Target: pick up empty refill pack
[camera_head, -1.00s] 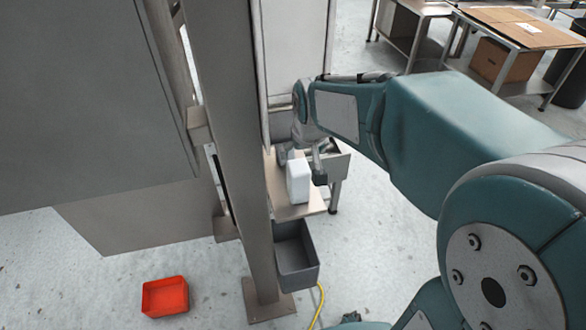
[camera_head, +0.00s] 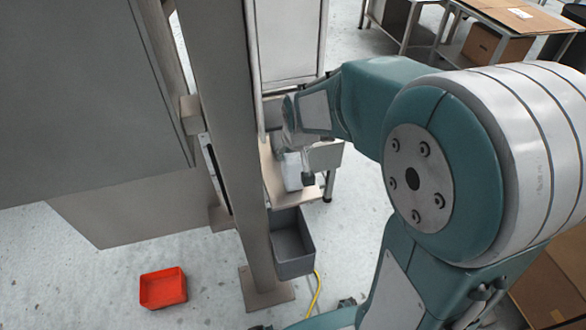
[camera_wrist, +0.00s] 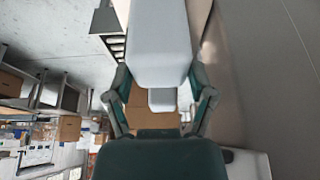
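The refill pack (camera_head: 291,173) is a plain white block standing upright on a narrow metal shelf (camera_head: 273,186) beyond a steel post. My gripper (camera_head: 297,165) is close at the pack, with a dark finger by its right side; the far finger is mostly hidden. In the wrist view the pack (camera_wrist: 158,45) fills the upper middle, with a smaller pale part at its near end. My gripper (camera_wrist: 160,82) is open there, one finger along each side of the pack. Contact on either side is hard to tell.
A grey bin (camera_head: 292,243) hangs below the shelf's front. The steel post (camera_head: 232,130) stands just left of the shelf. A red tray (camera_head: 163,287) and a yellow cable (camera_head: 317,290) lie on the floor. Tables with cardboard (camera_head: 515,15) stand at the back right.

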